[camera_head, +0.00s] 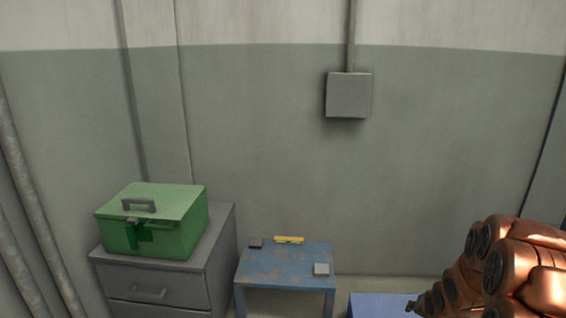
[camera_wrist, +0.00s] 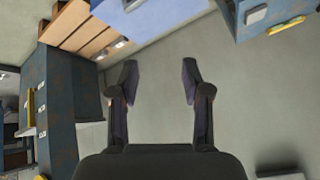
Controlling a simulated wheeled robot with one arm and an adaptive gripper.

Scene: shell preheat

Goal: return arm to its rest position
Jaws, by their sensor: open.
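My gripper (camera_wrist: 158,82) shows in the wrist view with its two dark fingers spread apart. It is open, with nothing between the fingers. Behind the fingers I see only bare grey-green surface. In the head view my copper-coloured arm (camera_head: 510,270) is at the lower right, folded in close to the camera. The gripper's fingers cannot be made out there.
A green case (camera_head: 170,238) sits on a grey drawer cabinet (camera_head: 220,262) at left. A worn blue table (camera_head: 285,268) holds a yellow item (camera_head: 289,239), a dark block (camera_head: 256,243) and a pale block (camera_head: 321,269). A blue surface (camera_head: 378,305) lies beside my arm.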

